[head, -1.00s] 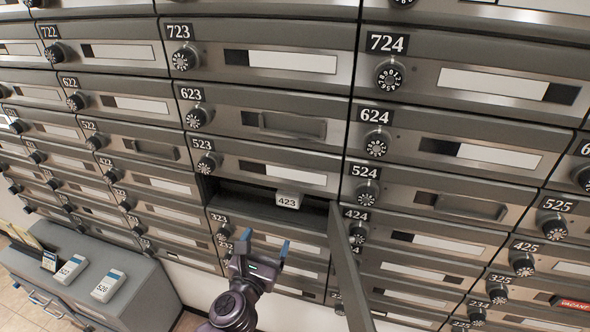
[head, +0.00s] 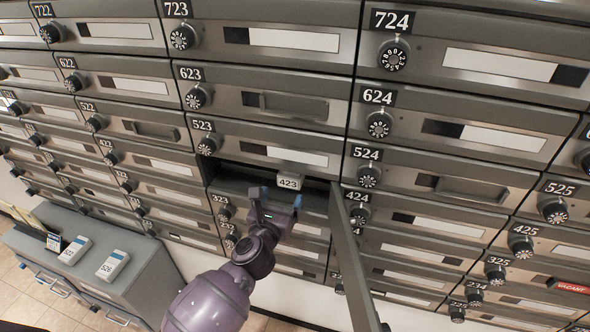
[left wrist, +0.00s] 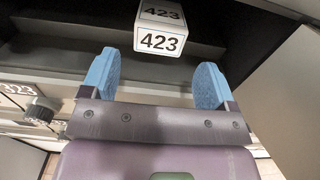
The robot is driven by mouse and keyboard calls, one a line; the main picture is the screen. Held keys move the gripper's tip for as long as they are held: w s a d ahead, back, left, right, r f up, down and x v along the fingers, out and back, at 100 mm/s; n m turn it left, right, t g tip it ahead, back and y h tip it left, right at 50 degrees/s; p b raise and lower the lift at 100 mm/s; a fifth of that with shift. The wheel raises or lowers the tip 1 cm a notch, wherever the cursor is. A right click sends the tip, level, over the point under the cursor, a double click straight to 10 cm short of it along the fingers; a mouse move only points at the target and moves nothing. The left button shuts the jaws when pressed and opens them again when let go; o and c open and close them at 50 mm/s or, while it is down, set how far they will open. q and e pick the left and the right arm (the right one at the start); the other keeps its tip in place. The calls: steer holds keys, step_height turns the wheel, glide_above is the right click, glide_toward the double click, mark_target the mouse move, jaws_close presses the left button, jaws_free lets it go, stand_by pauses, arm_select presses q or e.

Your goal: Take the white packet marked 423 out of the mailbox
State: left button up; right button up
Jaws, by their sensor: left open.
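The white packet marked 423 (head: 289,182) sits in the open mailbox slot (head: 235,172), with its marked end facing out. It also shows in the left wrist view (left wrist: 161,40), just beyond and above the fingertips. My left gripper (head: 281,193) is at the mouth of the slot, just below the packet in the head view. Its blue fingers (left wrist: 155,85) are open and spread to either side of the packet's line, with nothing between them. The back of the packet is hidden inside the slot. My right gripper is not in view.
The mailbox door (head: 352,262) hangs open to the right of my left gripper. Closed mailboxes with dials surround the slot.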

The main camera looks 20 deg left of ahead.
mark_target(288, 182)
arm_select(q)
steer(key=shift+w, duration=1.75)
steer(key=shift+w+d, duration=0.1)
steer(key=shift+w, duration=1.45)
steer(key=shift+c, duration=0.3)
steer(key=c, duration=0.7)
steer(key=shift+o, duration=0.2)
steer(key=shift+r, duration=0.15)
